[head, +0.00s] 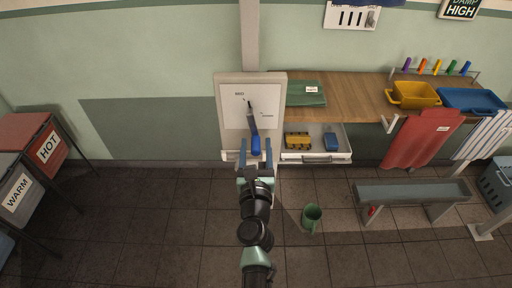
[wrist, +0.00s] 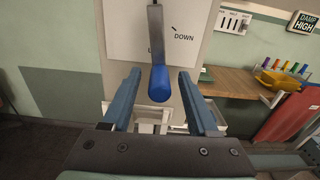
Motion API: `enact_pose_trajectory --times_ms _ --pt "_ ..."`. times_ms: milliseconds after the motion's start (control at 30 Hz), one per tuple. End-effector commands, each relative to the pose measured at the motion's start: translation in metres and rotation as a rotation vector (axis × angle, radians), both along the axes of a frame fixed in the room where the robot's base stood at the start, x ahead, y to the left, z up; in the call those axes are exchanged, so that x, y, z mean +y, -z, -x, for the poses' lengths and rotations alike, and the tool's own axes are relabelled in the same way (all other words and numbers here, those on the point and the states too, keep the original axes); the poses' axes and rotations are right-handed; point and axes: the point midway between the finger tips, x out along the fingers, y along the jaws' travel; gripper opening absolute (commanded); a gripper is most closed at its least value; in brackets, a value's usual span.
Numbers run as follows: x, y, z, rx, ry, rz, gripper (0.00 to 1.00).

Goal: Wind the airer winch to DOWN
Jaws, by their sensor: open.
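The airer winch is a pale panel (head: 232,118) on a wall post, with a dark crank arm ending in a blue handle (head: 255,144). The handle hangs down from the pivot, tilted slightly right in the head view. In the wrist view the blue handle (wrist: 160,84) sits between my fingers, with a gap on both sides. A DOWN label (wrist: 184,37) shows on the panel right of the crank; another label is partly hidden behind the crank. My gripper (head: 255,152) is open in front of the handle, and I cannot tell if it touches.
An open drawer (head: 338,157) with a yellow item and a blue item juts out right of the post, under the wooden counter (head: 350,95). A green mug (head: 311,217) and a low grey bench (head: 400,192) stand on the floor. Left floor is clear up to the bins (head: 40,150).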

Motion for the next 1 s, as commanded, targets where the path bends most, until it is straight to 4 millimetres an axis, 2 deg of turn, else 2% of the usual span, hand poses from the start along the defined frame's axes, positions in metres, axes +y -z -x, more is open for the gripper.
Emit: enact_pose_trajectory --times_ms 300,367,600,667,1000 --pt "0.0001 0.0001 -0.0025 0.001 0.000 0.000 0.60" --pt "0.0002 0.0001 -0.0025 0.001 0.000 0.000 0.51" --pt "0.0001 0.0001 -0.0023 0.001 0.000 0.000 0.07" --pt "0.0001 0.0001 -0.0023 0.000 0.000 0.000 0.00" --pt "0.0000 0.0001 -0.0022 0.000 0.000 0.001 0.00"
